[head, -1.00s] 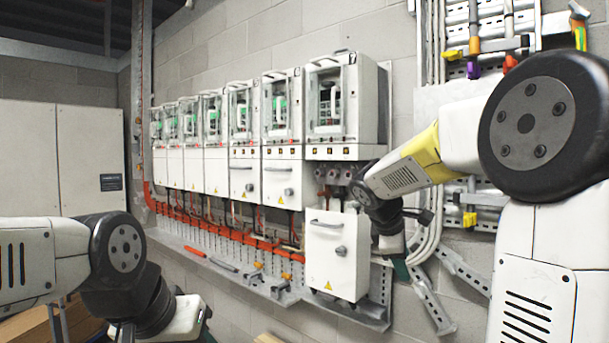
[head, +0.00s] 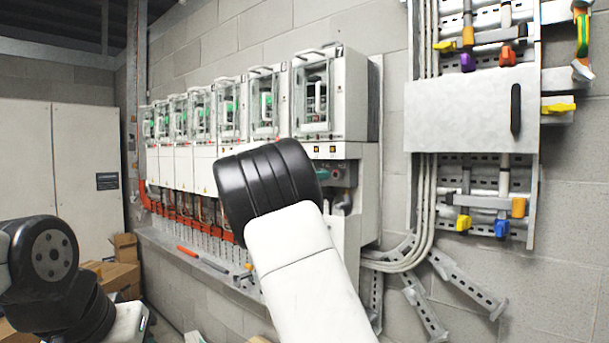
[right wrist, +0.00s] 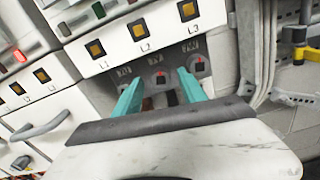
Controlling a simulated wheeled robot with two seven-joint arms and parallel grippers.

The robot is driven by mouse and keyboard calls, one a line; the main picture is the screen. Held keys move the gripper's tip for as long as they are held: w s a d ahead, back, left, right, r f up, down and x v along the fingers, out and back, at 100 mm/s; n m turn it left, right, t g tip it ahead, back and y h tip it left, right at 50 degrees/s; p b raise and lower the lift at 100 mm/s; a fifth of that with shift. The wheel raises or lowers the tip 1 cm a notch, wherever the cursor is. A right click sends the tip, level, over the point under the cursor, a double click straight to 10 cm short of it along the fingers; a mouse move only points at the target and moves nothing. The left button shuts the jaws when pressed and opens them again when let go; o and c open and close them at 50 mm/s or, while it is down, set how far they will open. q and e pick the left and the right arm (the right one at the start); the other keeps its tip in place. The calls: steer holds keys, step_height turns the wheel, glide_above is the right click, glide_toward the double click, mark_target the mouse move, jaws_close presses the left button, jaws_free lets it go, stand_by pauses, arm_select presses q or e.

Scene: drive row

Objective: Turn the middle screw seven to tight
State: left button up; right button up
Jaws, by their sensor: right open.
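The drive marked 7 (head: 318,95) is the nearest in the row in the head view. In the right wrist view its lower front has three square indicators marked L1, L2 and L3, with a recess of terminals below. The middle screw (right wrist: 160,78) shows in that recess, with another terminal (right wrist: 199,66) to its right. My right gripper (right wrist: 160,74) is open, its two teal fingers pointing at the recess on either side of the middle screw. I cannot tell whether they touch anything. My left gripper's jaws are unclear at lower left.
More drives (head: 205,115) run along the wall to the left. A ledge (head: 190,258) below carries tools. A grey panel (head: 465,110) with coloured clamps is at right. White conduits (right wrist: 252,45) run close to the right of the terminals. Cardboard boxes (head: 118,275) stand at lower left.

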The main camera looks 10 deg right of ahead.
steer(key=shift+x, duration=1.05)
jaws_close()
steer(key=shift+m, duration=0.4)
steer(key=m, duration=1.8)
steer(key=shift+s+f, duration=0.1)
steer(key=shift+f, duration=0.1)
steer(key=shift+m, duration=0.4)
